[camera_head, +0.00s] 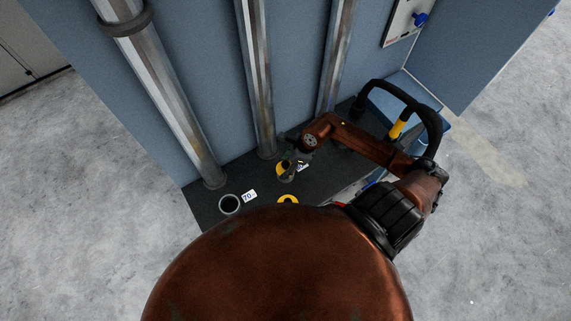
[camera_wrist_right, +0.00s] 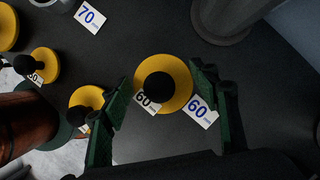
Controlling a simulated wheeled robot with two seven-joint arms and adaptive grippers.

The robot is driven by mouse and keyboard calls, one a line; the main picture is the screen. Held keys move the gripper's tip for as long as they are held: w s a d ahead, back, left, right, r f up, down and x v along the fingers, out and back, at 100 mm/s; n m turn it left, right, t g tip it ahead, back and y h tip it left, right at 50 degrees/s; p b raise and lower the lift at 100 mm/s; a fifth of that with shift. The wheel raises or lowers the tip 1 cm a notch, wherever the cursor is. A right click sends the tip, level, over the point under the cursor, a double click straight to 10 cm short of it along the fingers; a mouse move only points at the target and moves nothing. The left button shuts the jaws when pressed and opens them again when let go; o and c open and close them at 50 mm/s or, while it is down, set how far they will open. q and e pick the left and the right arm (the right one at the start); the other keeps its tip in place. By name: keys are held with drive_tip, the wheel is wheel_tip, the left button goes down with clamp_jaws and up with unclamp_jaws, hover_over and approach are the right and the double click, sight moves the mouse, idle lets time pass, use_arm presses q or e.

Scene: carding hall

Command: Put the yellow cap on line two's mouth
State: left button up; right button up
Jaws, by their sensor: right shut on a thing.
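A yellow cap (camera_wrist_right: 179,98) with a black knob and a "60" tag is between the fingers of my right gripper (camera_wrist_right: 163,92) in the right wrist view. The gripper is shut on this cap. In the head view my right gripper (camera_head: 293,171) is over the dark deck (camera_head: 225,187), with part of the yellow cap (camera_head: 281,170) showing beside it. A second "60" label (camera_wrist_right: 199,110) lies by the cap. No open mouth shows under the cap, and I cannot tell whether the cap is seated or held above. My left gripper is out of view.
An open grey ring mouth (camera_head: 229,204) stands by a "70" label (camera_head: 249,196). Several other yellow caps (camera_wrist_right: 43,63) with black knobs sit to the left in the wrist view. Metal pipes (camera_head: 260,85) rise behind the deck. A blue box (camera_head: 395,105) is at the right.

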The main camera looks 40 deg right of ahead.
drive_tip(key=shift+f, duration=0.25)
drive_tip(key=shift+f+b, duration=0.55)
drive_tip(key=shift+b, duration=0.05)
drive_tip(key=shift+f, duration=0.1)
drive_tip(key=o, duration=1.2)
drive_tip(key=shift+o, duration=0.2)
